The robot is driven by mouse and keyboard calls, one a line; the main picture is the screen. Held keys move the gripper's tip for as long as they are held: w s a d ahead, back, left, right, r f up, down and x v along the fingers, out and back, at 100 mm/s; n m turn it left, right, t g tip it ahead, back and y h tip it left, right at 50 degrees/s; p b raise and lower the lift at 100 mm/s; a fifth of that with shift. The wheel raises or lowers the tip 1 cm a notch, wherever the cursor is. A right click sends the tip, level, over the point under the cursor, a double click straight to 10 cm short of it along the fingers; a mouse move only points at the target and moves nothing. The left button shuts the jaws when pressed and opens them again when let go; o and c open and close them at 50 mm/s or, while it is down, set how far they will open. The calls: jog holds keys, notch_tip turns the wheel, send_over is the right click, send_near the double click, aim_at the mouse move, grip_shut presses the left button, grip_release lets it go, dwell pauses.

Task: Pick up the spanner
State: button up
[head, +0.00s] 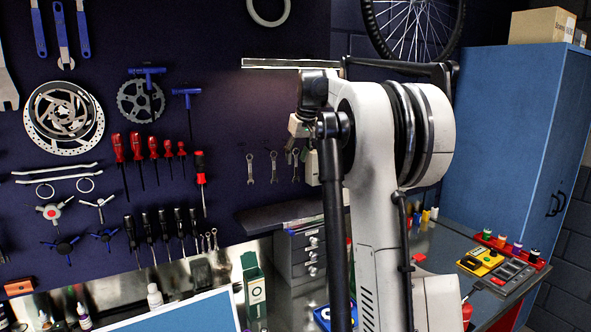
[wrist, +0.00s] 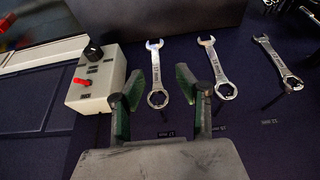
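Three metal spanners hang on the dark board. In the wrist view they are a left spanner (wrist: 157,86), a middle spanner (wrist: 217,74) and a right spanner (wrist: 275,62). The head view also shows spanners on the board, such as one at the left (head: 250,169). My gripper (wrist: 160,88) is open, its green-padded fingers apart. In the wrist view the left spanner appears between the fingers, and the middle one lies just right of them. I cannot tell the depth gap to the board. In the head view my arm largely hides the gripper.
A pale control box (wrist: 97,82) with a red switch and black knob is close left of the fingers. Red screwdrivers (head: 137,146) hang left of the spanners. A grey drawer unit (head: 300,252) stands below on the bench. A blue cabinet (head: 500,140) is at the right.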

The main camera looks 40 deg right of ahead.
aim_at(296, 168)
jog(key=shift+d+p+x, duration=0.2)
jog(key=shift+p+x, duration=0.45)
jog(key=shift+x, duration=2)
jog(key=shift+s, duration=0.2)
grip_shut()
